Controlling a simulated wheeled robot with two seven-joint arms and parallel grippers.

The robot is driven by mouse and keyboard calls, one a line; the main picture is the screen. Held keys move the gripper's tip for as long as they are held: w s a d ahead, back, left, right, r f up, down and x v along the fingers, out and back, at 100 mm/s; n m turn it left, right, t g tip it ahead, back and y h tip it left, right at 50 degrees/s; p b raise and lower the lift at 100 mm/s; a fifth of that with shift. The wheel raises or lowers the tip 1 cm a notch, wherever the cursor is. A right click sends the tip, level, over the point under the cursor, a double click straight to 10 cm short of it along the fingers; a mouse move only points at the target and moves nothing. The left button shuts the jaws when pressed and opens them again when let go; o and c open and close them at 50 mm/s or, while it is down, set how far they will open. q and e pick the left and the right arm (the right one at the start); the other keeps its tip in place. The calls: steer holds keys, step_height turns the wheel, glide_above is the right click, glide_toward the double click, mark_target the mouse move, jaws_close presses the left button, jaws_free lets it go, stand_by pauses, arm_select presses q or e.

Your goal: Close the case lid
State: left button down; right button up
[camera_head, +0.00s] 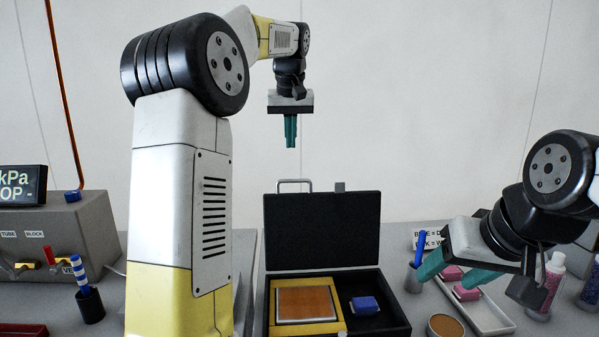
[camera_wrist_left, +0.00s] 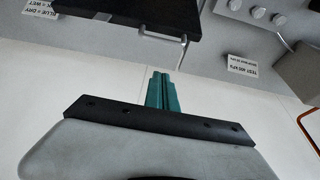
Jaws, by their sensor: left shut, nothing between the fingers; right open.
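The black case (camera_head: 398,326) stands on the bench with its lid (camera_head: 322,230) upright at the back, open. A metal handle (camera_head: 295,182) sits on the lid's top edge. Inside the case are a yellow-framed orange panel (camera_head: 306,303) and a blue block (camera_head: 364,305). My left gripper (camera_head: 290,146) is shut and empty, pointing down above and behind the lid, apart from it. In the left wrist view the gripper (camera_wrist_left: 162,75) shows with the lid (camera_wrist_left: 130,12) and handle (camera_wrist_left: 160,38) beyond it. My right gripper (camera_head: 452,272) is open, right of the case, over the white tray.
A white tray (camera_head: 497,320) with pink blocks (camera_head: 467,293), a cup with a blue stick (camera_head: 414,279), a round orange-topped pot (camera_head: 446,327) and bottles (camera_head: 552,285) stand at the right. A grey box (camera_head: 75,240) and a dark cup (camera_head: 90,306) are at the left.

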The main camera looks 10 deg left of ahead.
arm_select(q)
step_height(320, 180, down, 10)
steer(key=shift+w+r, duration=0.25)
steer(key=shift+w, duration=0.05)
stand_by(0.5)
